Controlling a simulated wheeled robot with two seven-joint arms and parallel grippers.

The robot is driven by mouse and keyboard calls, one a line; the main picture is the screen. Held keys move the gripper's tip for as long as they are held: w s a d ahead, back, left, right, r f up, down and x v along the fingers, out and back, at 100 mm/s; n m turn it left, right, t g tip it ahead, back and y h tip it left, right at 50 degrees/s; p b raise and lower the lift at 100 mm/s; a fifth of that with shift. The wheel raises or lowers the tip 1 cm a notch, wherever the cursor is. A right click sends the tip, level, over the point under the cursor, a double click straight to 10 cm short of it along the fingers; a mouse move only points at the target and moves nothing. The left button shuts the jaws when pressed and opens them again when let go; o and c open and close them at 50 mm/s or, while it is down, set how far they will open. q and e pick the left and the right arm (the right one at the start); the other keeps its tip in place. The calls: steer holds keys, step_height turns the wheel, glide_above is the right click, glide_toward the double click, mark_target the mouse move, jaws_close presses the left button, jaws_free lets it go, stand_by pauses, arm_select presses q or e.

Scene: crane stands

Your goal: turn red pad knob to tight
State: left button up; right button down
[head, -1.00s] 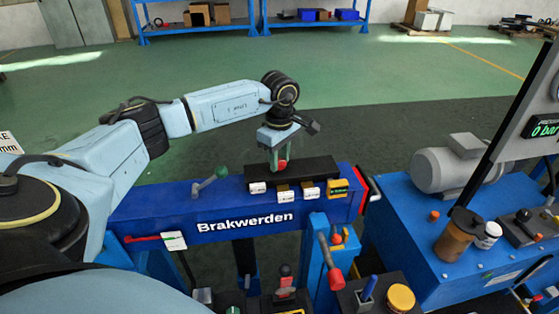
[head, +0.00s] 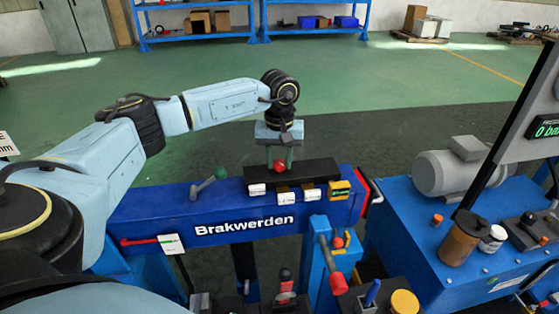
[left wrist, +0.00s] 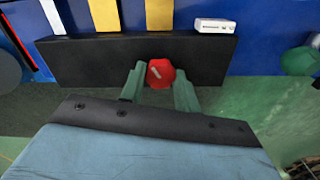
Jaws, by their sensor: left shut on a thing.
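The red pad knob (head: 279,165) sits at the black block (head: 318,171) on top of the blue beam. In the left wrist view the red knob (left wrist: 160,74) shows a pale mark on its face, in front of the black block (left wrist: 100,62). My left gripper (head: 279,158) points down at it from above. Its green fingers (left wrist: 160,85) stand on both sides of the knob and are shut on it. The contact faces are partly hidden. My right gripper is not in view.
The blue beam (head: 150,210) carries a green-tipped lever (head: 209,184), white tags and a yellow tag (head: 340,189). A red-ended lever (head: 331,265) stands in front. A grey motor (head: 450,168) stands on the blue bench at right.

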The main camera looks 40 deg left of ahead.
mark_target(279, 163)
arm_select(q)
steer(key=shift+r+m+b, duration=0.1)
steer(key=shift+m+b, duration=0.2)
steer(key=shift+m, duration=1.9)
steer(key=o, duration=1)
steer(key=shift+c, duration=0.2)
step_height(279, 163, up, 13)
steer(key=shift+r+p, duration=0.2)
steer(key=shift+p, duration=0.1)
steer(key=shift+f, duration=0.1)
